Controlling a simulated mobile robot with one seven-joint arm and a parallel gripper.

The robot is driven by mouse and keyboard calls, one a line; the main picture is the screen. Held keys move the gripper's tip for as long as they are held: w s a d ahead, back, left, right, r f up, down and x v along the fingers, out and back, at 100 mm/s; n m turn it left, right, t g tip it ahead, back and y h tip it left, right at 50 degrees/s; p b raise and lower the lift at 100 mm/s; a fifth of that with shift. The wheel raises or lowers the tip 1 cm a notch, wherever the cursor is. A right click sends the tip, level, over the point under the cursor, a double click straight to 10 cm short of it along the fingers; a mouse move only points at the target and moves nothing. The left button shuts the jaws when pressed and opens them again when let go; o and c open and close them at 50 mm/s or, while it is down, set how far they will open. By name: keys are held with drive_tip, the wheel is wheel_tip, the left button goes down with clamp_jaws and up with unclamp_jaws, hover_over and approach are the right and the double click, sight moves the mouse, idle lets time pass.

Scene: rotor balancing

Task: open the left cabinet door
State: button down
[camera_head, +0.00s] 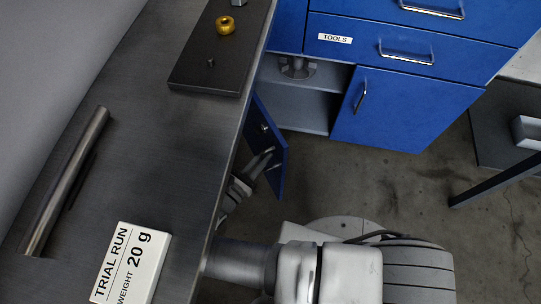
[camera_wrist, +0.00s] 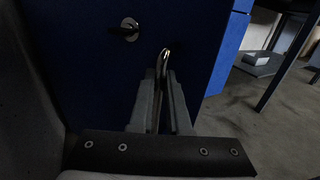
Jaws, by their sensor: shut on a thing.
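The left cabinet door (camera_head: 277,174) is blue and stands swung out from the cabinet, showing an open compartment with a shelf (camera_head: 304,101) behind it. The workbench edge hides part of the door. My gripper (camera_head: 265,158) is at the door's outer face. In the wrist view, the fingers of my gripper (camera_wrist: 164,80) are shut on the door's metal handle (camera_wrist: 165,58). A lock with a dark key or knob (camera_wrist: 128,29) sits on the door (camera_wrist: 95,70), left of the handle.
The right cabinet door (camera_head: 406,110) is shut, below a drawer labelled TOOLS (camera_head: 335,39). The workbench (camera_head: 150,140) bears a metal rod (camera_head: 68,180), a TRIAL RUN card (camera_head: 130,264) and a dark plate (camera_head: 190,75) with a brass piece (camera_head: 225,25). Floor (camera_head: 400,190) is clear right of the door.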

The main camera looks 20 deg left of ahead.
drive_tip(key=shift+s+a+b, duration=0.2)
drive_tip(key=shift+s+a, duration=0.2)
drive_tip(key=shift+a, duration=0.35)
drive_tip(key=shift+s+a+b, duration=0.25)
drive_tip(key=shift+s+a, duration=0.15)
drive_tip(key=shift+a, duration=0.35)
drive_tip(key=shift+s+a+b, duration=0.2)
drive_tip(key=shift+s+a, duration=0.2)
drive_tip(key=shift+a, duration=0.35)
drive_tip(key=c, duration=0.9)
unclamp_jaws()
drive_tip(key=shift+d, duration=0.1)
drive_tip(key=shift+s, duration=0.2)
